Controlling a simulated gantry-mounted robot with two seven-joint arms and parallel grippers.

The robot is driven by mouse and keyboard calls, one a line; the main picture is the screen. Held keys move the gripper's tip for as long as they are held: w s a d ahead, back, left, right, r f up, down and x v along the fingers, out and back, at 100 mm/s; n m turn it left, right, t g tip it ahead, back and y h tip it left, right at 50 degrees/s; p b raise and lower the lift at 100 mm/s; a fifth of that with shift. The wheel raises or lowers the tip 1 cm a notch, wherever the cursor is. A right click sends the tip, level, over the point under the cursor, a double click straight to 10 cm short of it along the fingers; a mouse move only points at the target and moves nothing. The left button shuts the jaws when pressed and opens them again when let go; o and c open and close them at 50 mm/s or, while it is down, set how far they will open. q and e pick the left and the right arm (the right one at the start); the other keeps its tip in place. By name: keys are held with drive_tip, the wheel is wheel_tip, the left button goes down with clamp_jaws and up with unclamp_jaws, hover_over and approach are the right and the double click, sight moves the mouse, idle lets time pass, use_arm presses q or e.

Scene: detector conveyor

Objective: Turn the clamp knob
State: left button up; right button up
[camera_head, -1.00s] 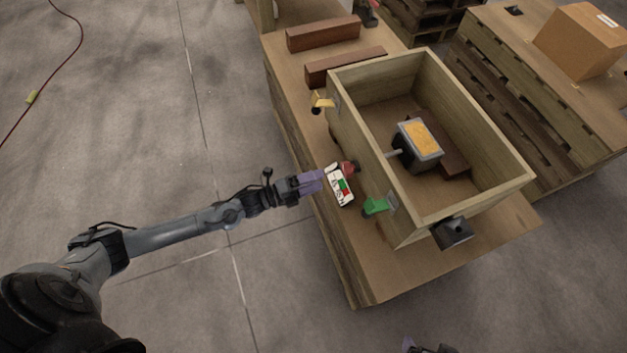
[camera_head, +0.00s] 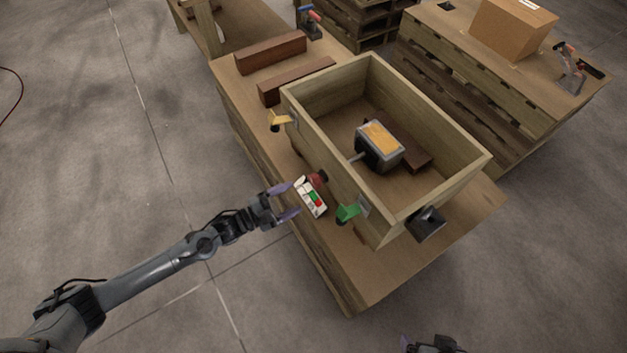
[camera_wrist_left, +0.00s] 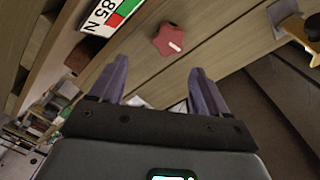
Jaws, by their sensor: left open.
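The red star-shaped clamp knob (camera_head: 318,178) sits at the near left side of the wooden box, above a white, red and green force label (camera_head: 311,197). In the left wrist view the knob (camera_wrist_left: 168,40) has a white mark and lies beyond the fingertips, about midway between them. My left gripper (camera_head: 291,201) is open and empty, with its purple fingers apart just left of the label. The fingers also show in the wrist view (camera_wrist_left: 159,68), not touching the knob. Only part of my right gripper (camera_head: 430,344) shows at the bottom edge.
The open wooden box (camera_head: 438,117) holds a grey device with a yellow top (camera_head: 380,138). A yellow part (camera_head: 278,119) and a green part (camera_head: 348,212) flank the knob on the box side. Brown blocks (camera_head: 270,53) lie behind.

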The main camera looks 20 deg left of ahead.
sight(312, 182)
use_arm(q)
drive_tip(key=w+d+n+b, duration=0.1)
drive_tip(key=w+n+b, duration=0.1)
drive_tip(key=n+b, duration=0.2)
drive_tip(key=w+d+n+b, duration=0.1)
drive_tip(key=w+n+b, duration=0.2)
drive_tip(key=n, duration=0.2)
drive_tip(key=w+d+n+b, duration=0.1)
drive_tip(key=w+n+b, duration=0.1)
drive_tip(key=n+b, duration=0.2)
drive_tip(key=shift+w+d+n+t+b, duration=0.2)
drive_tip(key=shift+d+n+t+b, duration=0.1)
drive_tip(key=shift+d+t+b, duration=0.1)
drive_tip(key=shift+x, duration=0.85)
drive_tip(key=shift+r, duration=0.1)
drive_tip(key=shift+c, duration=0.2)
drive_tip(key=c, duration=0.9)
